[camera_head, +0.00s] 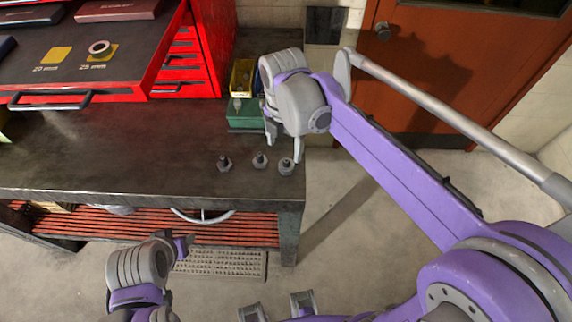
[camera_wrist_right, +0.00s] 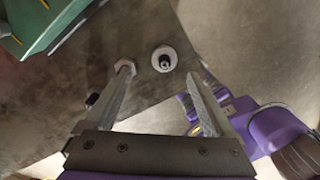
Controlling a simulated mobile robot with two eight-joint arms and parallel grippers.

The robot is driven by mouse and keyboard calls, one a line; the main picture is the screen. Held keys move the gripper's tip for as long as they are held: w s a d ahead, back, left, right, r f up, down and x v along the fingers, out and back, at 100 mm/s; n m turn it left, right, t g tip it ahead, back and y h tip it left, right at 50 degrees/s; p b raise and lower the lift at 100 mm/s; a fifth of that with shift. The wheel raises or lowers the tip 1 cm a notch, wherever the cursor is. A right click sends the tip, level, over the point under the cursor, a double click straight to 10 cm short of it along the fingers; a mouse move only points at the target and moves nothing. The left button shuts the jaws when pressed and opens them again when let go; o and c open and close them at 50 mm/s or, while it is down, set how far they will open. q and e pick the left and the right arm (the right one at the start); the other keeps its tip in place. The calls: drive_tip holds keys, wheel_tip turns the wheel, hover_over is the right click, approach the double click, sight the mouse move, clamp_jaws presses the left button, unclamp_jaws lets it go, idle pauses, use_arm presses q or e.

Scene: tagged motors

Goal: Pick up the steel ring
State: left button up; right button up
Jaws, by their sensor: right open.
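A pale steel ring (camera_head: 99,47) lies on the yellow square marked 25 mm in the tool-chest tray. Three small grey pieces with upright posts (camera_head: 224,163), (camera_head: 260,160), (camera_head: 286,166) stand on the dark bench near its right front corner. In the right wrist view the rightmost one shows a round pale ring (camera_wrist_right: 164,58) around a dark post. My right gripper (camera_head: 284,140) is open and empty above it; in the wrist view (camera_wrist_right: 160,76) that ring sits between and just beyond the fingertips, apart from them. My left gripper (camera_head: 182,246) is low before the bench; its jaws are unclear.
The dark bench (camera_head: 130,140) ends just right of the posts. The red tool chest (camera_head: 205,45) fills the back left. The bench's middle is clear.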

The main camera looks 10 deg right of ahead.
drive_tip(key=shift+s+d+f, duration=0.15)
drive_tip(key=shift+f, duration=1.4)
drive_tip(key=shift+s+d+f, duration=0.1)
drive_tip(key=shift+f, duration=1.45)
drive_tip(key=c, duration=1.4)
drive_tip(key=shift+r, duration=0.15)
wheel_tip(320, 180, up, 10)
drive_tip(key=shift+f+p, duration=0.1)
drive_tip(key=shift+p, duration=0.2)
wheel_tip(320, 180, up, 5)
drive_tip(key=p, duration=0.3)
hover_over(287, 160)
use_arm(q)
drive_tip(key=r, duration=0.1)
drive_tip(key=w+r, duration=0.1)
drive_tip(key=r, duration=0.2)
drive_tip(key=shift+w+r, duration=0.25)
drive_tip(key=shift+w, duration=0.15)
